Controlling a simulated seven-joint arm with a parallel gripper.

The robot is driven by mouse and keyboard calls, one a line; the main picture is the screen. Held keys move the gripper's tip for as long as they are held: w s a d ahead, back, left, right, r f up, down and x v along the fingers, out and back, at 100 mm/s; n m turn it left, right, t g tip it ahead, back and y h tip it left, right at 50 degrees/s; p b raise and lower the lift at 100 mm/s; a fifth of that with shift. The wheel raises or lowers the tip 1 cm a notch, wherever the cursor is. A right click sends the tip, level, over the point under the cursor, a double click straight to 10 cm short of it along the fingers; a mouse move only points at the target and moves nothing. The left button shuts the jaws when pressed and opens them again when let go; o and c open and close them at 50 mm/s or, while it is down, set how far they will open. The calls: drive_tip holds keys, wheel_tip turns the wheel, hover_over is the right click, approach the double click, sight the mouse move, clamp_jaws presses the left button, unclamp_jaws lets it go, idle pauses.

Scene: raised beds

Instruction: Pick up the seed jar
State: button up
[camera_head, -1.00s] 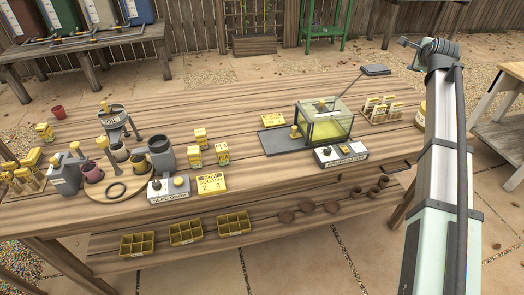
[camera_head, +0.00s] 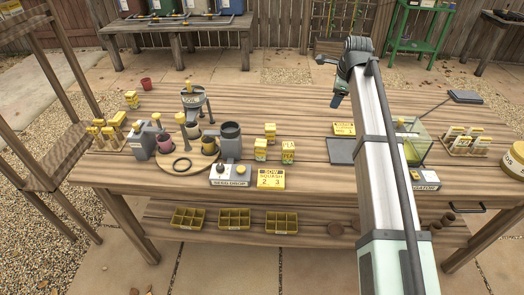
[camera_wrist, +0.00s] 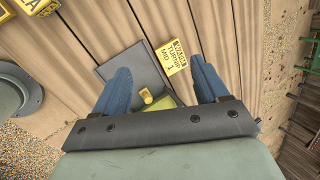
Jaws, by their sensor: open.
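A pale round jar with a yellow label, partly reading "DS" (camera_head: 513,162), stands at the right end of the workbench, cut off by the head view's right edge. I take it for the seed jar. It does not show in the wrist view. My gripper is open, its two blue fingers (camera_wrist: 162,88) spread with nothing held between them. It hangs above the back middle of the bench, well to the left of the jar.
A seed rack (camera_head: 465,142) and the clear green propagator box (camera_head: 416,148) stand between my gripper and the jar. My arm hides part of the box. Pots, a funnel stand (camera_head: 194,98) and seed packets fill the bench's left half. Yellow trays (camera_head: 235,218) sit on the lower shelf.

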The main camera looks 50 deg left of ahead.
drive_tip(key=s+a+f+n+g+h, duration=0.1)
drive_tip(key=s+a+f+g+h, duration=0.15)
drive_tip(key=s+a, duration=0.75)
drive_tip(key=n+h, duration=0.1)
approach(261, 142)
drive_tip(key=shift+g, duration=0.25)
drive_tip(key=f, duration=1.2)
drive_tip(key=shift+w+f, duration=0.15)
drive_tip(key=shift+w, duration=0.05)
drive_tip(key=shift+c, duration=0.2)
drive_tip(key=c, duration=1.1)
